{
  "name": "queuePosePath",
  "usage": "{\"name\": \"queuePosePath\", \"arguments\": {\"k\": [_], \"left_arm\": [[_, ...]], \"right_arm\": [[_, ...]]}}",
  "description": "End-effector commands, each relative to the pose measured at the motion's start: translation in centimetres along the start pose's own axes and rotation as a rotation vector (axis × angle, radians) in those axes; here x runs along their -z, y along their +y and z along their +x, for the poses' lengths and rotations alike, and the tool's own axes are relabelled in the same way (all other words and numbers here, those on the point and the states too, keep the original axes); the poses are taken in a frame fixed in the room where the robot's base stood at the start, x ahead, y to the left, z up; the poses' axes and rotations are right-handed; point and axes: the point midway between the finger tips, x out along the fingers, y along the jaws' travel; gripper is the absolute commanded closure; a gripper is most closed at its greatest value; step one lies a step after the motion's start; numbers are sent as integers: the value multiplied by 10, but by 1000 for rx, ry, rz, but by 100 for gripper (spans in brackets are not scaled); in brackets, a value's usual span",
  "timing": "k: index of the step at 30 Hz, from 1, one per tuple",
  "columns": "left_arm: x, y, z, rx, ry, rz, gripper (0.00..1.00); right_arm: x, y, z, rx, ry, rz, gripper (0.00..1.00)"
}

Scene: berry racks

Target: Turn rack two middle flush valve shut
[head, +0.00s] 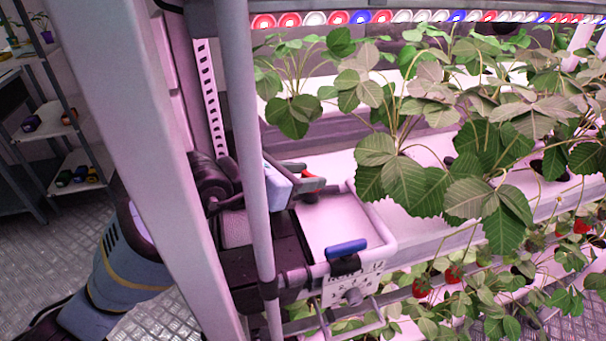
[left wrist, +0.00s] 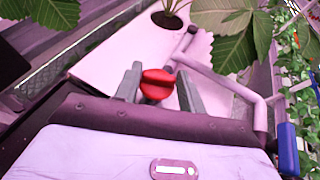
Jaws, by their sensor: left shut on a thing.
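A red valve handle (left wrist: 157,84) sits on a pipe at the edge of the white grow tray. In the left wrist view it is between the two grey fingers of my left gripper (left wrist: 159,88), which is shut on it. In the head view the left gripper (head: 306,181) reaches in behind a thin upright pole, and only a little of the red handle (head: 317,175) shows. A blue valve handle (head: 346,248) is lower on the rack's front end, apart from the gripper; it also shows in the left wrist view (left wrist: 288,148). My right gripper is not in view.
A thick rack post (head: 150,150) and a thin pole (head: 257,150) stand close to my left arm. Strawberry plants (head: 480,150) hang over the trays to the right. A shelf with several coloured items (head: 80,175) stands at far left.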

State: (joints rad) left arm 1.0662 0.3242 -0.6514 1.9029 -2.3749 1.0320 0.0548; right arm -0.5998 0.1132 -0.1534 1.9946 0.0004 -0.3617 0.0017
Motion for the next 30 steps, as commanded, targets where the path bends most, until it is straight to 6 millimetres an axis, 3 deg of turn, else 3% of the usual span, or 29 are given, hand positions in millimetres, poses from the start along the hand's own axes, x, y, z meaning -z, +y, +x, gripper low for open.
{"name": "queuePosePath", "arguments": {"k": [8, 30], "left_arm": [[2, 2, 1, 41, 6, 15, 83], [3, 7, 3, 362, 6, 147, 83]], "right_arm": [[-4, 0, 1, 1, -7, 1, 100], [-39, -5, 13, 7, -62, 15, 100]]}}
